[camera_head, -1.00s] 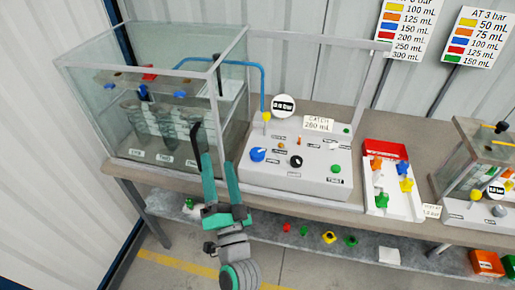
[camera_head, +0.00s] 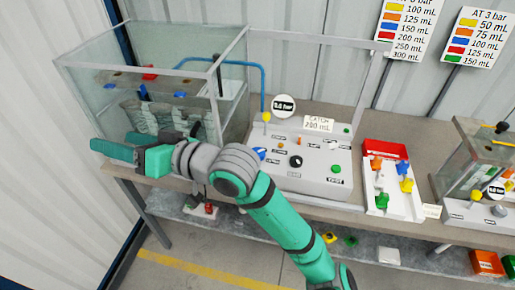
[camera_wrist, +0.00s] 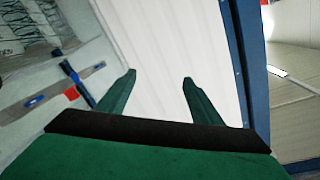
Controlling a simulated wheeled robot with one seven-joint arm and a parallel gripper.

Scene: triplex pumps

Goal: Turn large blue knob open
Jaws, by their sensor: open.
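The large blue knob (camera_head: 259,152) sits at the left of the grey control panel (camera_head: 315,183) in the head view. My arm passes in front and hides its lower part. My gripper (camera_head: 112,147) is at the far left, in front of the glass tank and well away from the knob, pointing left. In the wrist view the two green fingers (camera_wrist: 158,78) are spread apart with nothing between them, facing the white wall. The knob is not in the wrist view.
A tray (camera_head: 402,207) of coloured parts stands right. The wrist view shows a blue post (camera_wrist: 249,60) beside the white wall (camera_wrist: 170,35).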

